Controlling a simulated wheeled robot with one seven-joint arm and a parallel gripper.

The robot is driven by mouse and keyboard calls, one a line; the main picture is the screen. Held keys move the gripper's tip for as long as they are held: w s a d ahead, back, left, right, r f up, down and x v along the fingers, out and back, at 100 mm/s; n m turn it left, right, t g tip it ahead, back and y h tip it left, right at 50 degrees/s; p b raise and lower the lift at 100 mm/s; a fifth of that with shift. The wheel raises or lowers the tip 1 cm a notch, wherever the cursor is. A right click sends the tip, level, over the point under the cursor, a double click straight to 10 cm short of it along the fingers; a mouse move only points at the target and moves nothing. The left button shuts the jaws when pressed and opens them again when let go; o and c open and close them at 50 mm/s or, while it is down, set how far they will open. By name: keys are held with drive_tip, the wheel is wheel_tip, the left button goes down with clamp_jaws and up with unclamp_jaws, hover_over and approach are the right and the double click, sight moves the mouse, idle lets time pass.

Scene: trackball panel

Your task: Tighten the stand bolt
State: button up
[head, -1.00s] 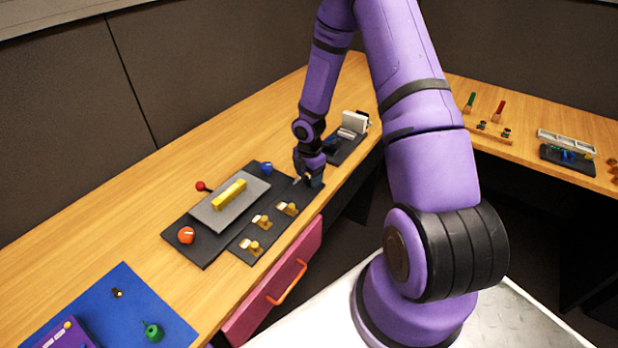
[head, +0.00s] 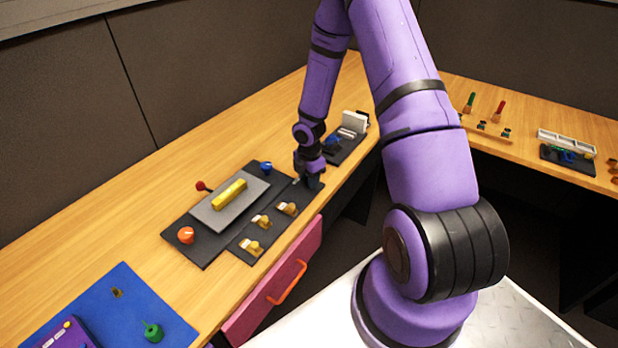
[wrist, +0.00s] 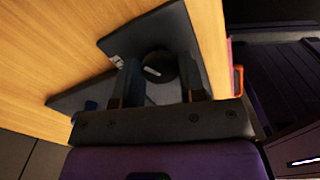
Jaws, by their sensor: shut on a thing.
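The stand bolt shows in the wrist view as a dark round head (wrist: 153,69) with a short white mark on top. It stands at a dark panel (wrist: 118,44) on the wooden bench. My gripper (wrist: 159,76) has one finger on each side of this head and is shut on it. In the head view my gripper (head: 313,183) points down at the far right end of the black panel (head: 239,257). The bolt is hidden there behind the gripper, and the depth of the grip cannot be told.
Several tan-and-white switches (head: 262,221) sit on the panel near my gripper. A pink drawer (head: 262,303) is below.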

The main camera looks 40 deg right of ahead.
drive_tip(key=m, duration=1)
drive_tip(key=shift+m, duration=2.2)
drive_tip(key=o, duration=0.9)
